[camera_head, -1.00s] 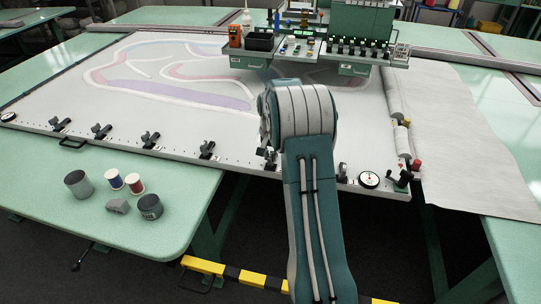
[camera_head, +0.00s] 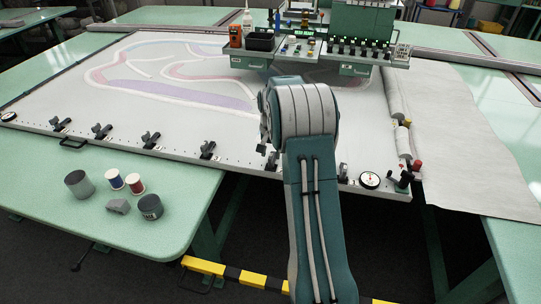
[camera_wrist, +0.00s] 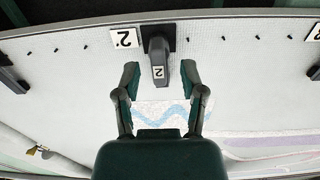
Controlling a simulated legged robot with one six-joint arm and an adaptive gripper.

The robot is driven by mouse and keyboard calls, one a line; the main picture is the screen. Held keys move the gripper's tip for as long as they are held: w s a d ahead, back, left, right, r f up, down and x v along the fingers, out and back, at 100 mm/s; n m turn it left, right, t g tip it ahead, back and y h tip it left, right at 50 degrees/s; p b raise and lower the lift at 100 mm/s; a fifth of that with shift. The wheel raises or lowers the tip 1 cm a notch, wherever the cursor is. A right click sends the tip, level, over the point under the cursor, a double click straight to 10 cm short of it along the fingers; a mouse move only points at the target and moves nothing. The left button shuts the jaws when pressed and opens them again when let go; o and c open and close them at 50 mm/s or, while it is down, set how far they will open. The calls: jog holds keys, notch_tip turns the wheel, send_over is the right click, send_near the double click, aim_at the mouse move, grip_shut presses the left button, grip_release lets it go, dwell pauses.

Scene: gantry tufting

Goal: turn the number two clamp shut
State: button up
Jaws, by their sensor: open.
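The number two clamp (camera_wrist: 158,58) shows in the wrist view as a grey lever with a "2" tag on a black base at the frame's edge. A white "2" plate (camera_wrist: 124,38) is beside its base. The lever points away from the edge bar, over the pale cloth. My gripper (camera_wrist: 161,80) is open, with one finger on each side of the lever's end. Gaps show between both fingers and the lever, so it is not gripped. Height over the clamp is hard to tell. In the head view, my arm hides most of the gripper and this clamp.
The stretched cloth (camera_head: 70,95) fills the frame, with other clamps (camera_head: 208,149) along its front bar. A dial gauge (camera_head: 370,180) is at the right corner. Spools (camera_head: 135,183) and cups stand on the green table at left. A green machine carriage (camera_head: 360,22) stands behind.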

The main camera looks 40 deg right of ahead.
notch_tip(320, 180, up, 11)
jog(key=shift+f, duration=0.15)
dwell(0.4)
jog(key=s+a+r+n+t, duration=0.1)
jog(key=s+a+r+n, duration=0.1)
jog(key=s+a+r, duration=0.5)
jog(key=s+a+r+n+t, duration=0.25)
jog(key=s+a+r, duration=0.2)
jog(key=a, duration=0.45)
jog(key=s+a+f+n+t, duration=0.1)
jog(key=s+a+n, duration=0.1)
jog(key=s+a, duration=0.3)
jog(key=s+a+f+n+t, duration=0.1)
jog(key=s+a+n, duration=0.2)
jog(key=s, duration=1)
jog(key=shift+a+f, duration=0.2)
jog(key=shift+a, duration=0.9)
